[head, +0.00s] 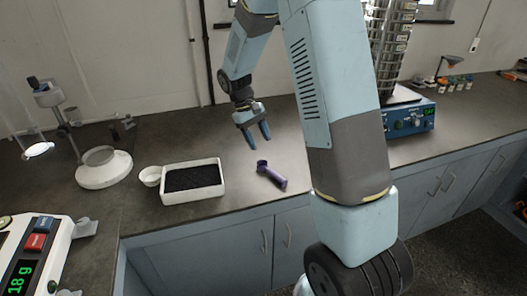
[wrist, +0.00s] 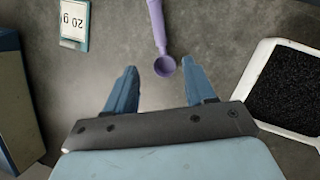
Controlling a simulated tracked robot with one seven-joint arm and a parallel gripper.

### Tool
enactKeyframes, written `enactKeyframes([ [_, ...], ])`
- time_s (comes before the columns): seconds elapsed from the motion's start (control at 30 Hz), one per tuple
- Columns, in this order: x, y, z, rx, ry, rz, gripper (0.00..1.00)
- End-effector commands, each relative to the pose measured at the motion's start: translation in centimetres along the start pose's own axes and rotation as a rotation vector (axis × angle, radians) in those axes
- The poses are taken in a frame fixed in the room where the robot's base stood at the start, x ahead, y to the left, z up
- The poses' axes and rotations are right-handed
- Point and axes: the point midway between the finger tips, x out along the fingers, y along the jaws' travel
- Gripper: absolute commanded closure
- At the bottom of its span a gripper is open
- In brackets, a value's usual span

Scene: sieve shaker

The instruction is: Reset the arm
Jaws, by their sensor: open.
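My gripper (head: 255,136) is open and empty above the counter, its two blue fingers pointing down. In the wrist view my gripper (wrist: 160,85) shows its fingers spread wide apart. A purple scoop (head: 270,175) lies on the counter below and slightly right of my gripper in the head view. In the wrist view the cup of the purple scoop (wrist: 164,65) appears between the fingertips, its handle running to the top edge. Nothing is held. My arm rises from the right and bends down to the gripper.
A white tray of black granules (head: 193,180) stands left of the scoop, with a small white cup (head: 150,176) beside it. A scale (head: 30,250) reads 18 g at the front left. A sieve shaker (head: 408,118) stands behind my arm. A "20 g" card (wrist: 74,20) lies on the counter.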

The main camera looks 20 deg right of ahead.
Motion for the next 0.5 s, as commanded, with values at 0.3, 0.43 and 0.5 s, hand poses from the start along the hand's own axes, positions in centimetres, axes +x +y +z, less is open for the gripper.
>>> enactKeyframes([
  [0.3, -2.6, 0.0, 0.3, 0.003, 0.008, -0.001, 0.46],
  [0.43, -4.1, 0.2, 1.9, 0.024, 0.045, -0.008, 0.46],
  [0.5, -5.2, 0.3, 3.2, 0.041, 0.077, -0.014, 0.46],
])
